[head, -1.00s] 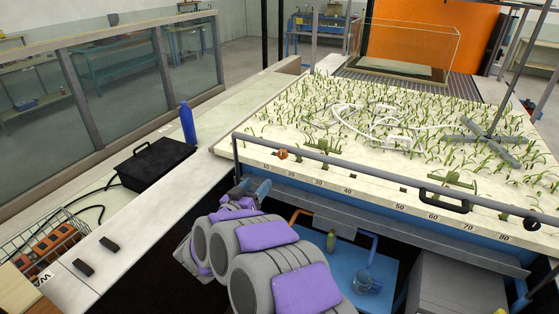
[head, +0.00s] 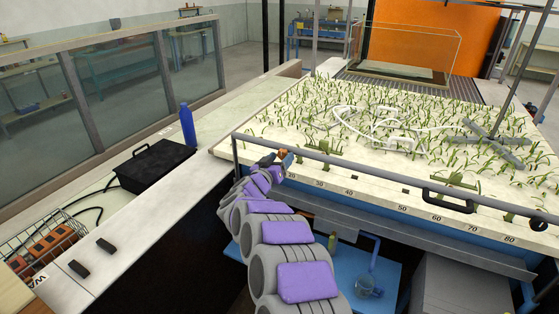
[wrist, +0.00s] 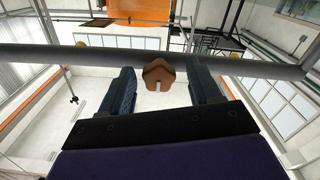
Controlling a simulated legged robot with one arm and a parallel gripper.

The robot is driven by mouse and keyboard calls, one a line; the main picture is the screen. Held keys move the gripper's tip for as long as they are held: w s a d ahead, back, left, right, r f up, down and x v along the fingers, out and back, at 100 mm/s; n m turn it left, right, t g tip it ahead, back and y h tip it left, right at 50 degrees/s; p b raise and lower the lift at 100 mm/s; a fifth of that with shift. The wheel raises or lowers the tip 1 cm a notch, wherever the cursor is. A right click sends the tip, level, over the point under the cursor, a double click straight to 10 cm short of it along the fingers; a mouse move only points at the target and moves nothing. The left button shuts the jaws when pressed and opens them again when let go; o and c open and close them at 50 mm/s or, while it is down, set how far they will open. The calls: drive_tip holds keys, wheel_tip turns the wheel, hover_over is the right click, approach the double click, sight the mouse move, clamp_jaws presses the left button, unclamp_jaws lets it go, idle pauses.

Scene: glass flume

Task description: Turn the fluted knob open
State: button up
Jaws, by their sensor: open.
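The fluted knob (wrist: 159,74) is orange-brown with a lobed rim and a pale pin or mark at its lower side. In the wrist view it lies between the two dark blue fingers of my gripper (wrist: 160,92), with a gap on each side. In the head view the knob (head: 283,153) shows at the front left of the planted bed, near the grey rail. My gripper (head: 278,158) is open around it there, partly hidden by my own arm. The grey rail (wrist: 60,57) passes behind the knob in the wrist view.
The planted bed (head: 330,172) has a numbered front edge and a black handle (head: 447,199) to the right. A black case (head: 155,165) and a blue bottle (head: 187,125) stand on the left ledge.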

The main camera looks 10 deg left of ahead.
drive_tip(key=shift+w+d, duration=0.1)
drive_tip(key=shift+w, duration=0.15)
drive_tip(key=shift+c, duration=0.3)
drive_tip(key=c, duration=1)
